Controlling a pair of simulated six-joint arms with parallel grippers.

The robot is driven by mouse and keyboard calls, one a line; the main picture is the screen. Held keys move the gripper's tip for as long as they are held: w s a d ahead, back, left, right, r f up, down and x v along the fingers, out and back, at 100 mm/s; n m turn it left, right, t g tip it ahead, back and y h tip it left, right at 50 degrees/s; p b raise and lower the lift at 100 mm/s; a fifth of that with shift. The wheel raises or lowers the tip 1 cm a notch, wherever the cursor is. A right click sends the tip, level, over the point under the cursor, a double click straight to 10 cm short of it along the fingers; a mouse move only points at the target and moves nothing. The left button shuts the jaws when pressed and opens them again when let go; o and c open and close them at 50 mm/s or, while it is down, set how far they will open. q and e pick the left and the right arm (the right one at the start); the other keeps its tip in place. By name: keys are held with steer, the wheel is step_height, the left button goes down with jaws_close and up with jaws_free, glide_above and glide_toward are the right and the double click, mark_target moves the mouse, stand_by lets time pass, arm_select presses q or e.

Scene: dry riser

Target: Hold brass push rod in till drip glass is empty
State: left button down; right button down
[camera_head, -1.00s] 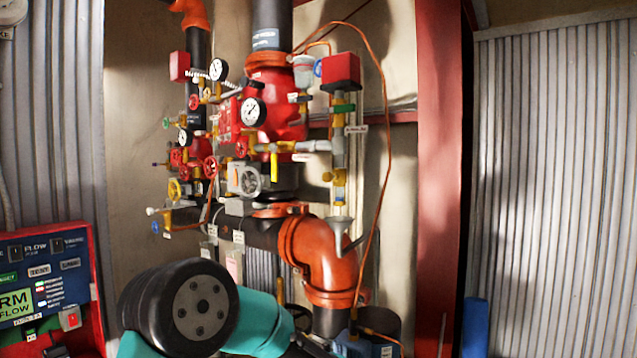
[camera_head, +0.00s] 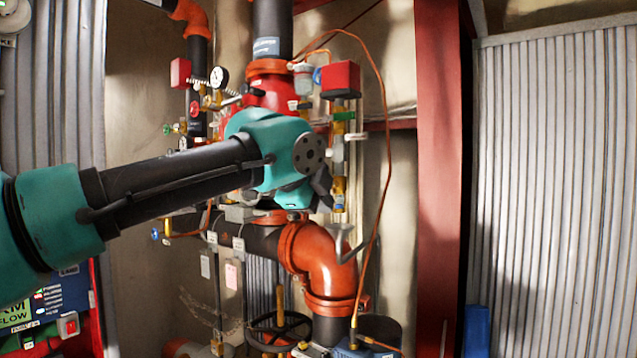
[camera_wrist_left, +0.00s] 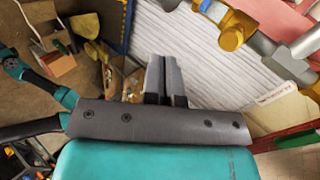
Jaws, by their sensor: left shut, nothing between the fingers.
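My left gripper (camera_head: 322,187) is in front of the riser pipework, its dark fingers partly hidden by my teal wrist. In the left wrist view its two grey fingers (camera_wrist_left: 163,80) are shut together with nothing between them. A brass fitting (camera_head: 339,186) on the slim vertical pipe is just right of the fingertips. A brass knob-like part in the left wrist view (camera_wrist_left: 232,38) is up and right of the fingers, apart from them. I cannot tell which brass part is the push rod. A small clear cup (camera_head: 303,80) near the top may be the drip glass; its level is unreadable.
A grey funnel (camera_head: 343,240) hangs below the brass fitting, in front of the orange pipe elbow (camera_head: 325,262). A thin copper tube (camera_head: 383,130) loops down on the right. A red box (camera_head: 340,78) tops the slim pipe. My left forearm hides several gauges and valves.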

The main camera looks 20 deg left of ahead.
arm_select(q)
steer(key=s+a+r+m+t, duration=0.1)
steer(key=s+a+r, duration=0.4)
steer(key=s+r, duration=0.2)
step_height(320, 180, up, 2)
steer(key=shift+s+a, duration=0.15)
steer(key=shift+s, duration=0.2)
steer(key=shift+w, duration=0.1)
steer(key=w+r+x, duration=0.1)
steer(key=r+x, duration=0.1)
steer(key=x, duration=1.1)
steer(key=shift+w, duration=0.2)
steer(key=shift+f, duration=0.15)
